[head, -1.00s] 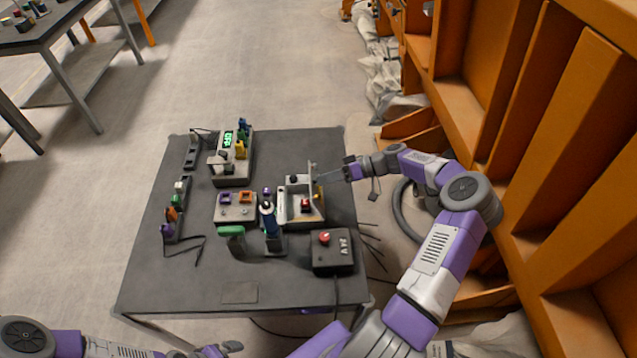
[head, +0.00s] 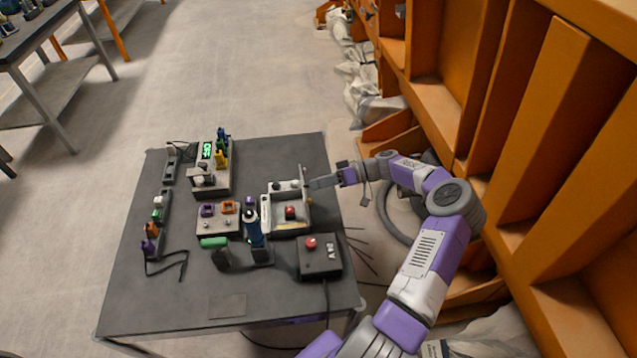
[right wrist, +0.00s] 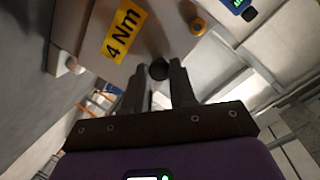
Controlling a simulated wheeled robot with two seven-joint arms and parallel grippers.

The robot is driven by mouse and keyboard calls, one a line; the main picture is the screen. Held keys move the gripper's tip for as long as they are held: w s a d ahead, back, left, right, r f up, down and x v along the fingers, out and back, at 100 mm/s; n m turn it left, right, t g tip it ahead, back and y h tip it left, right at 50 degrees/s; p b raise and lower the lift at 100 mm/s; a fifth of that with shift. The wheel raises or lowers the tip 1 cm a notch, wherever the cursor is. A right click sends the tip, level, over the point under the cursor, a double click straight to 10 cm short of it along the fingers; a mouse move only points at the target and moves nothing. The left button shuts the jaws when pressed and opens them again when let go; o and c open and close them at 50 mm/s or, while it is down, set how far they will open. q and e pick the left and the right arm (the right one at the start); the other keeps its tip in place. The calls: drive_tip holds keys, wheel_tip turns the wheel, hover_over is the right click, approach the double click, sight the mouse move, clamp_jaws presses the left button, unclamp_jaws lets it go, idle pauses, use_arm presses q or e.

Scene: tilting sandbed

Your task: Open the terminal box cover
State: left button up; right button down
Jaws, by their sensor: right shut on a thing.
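The terminal box (head: 268,222) is a pale open-topped box on the right part of the dark table, with a red part inside. Its cover (head: 304,181) stands about upright along the box's right side. In the right wrist view, my right gripper (right wrist: 158,80) is shut on a dark round knob (right wrist: 159,69). A plate with a yellow "4 Nm" label (right wrist: 124,31) shows beside it. My left gripper is out of view.
On the table (head: 170,300) a control box with a red button (head: 320,257) stands in front of the terminal box. A blue tool in a stand (head: 254,235) and a connector block (head: 218,222) are to its left. Orange shelving (head: 520,130) flanks my right arm.

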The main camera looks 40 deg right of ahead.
drive_tip(key=c, duration=1)
unclamp_jaws()
drive_tip(key=shift+s+d+f, duration=0.15)
drive_tip(key=shift+f, duration=0.25)
drive_tip(key=shift+o, duration=0.4)
drive_tip(key=shift+r, duration=0.1)
drive_tip(key=shift+r, duration=0.1)
drive_tip(key=v, duration=0.7)
drive_tip(key=shift+p, duration=0.3)
drive_tip(key=shift+d, duration=0.15)
drive_tip(key=shift+s, duration=0.1)
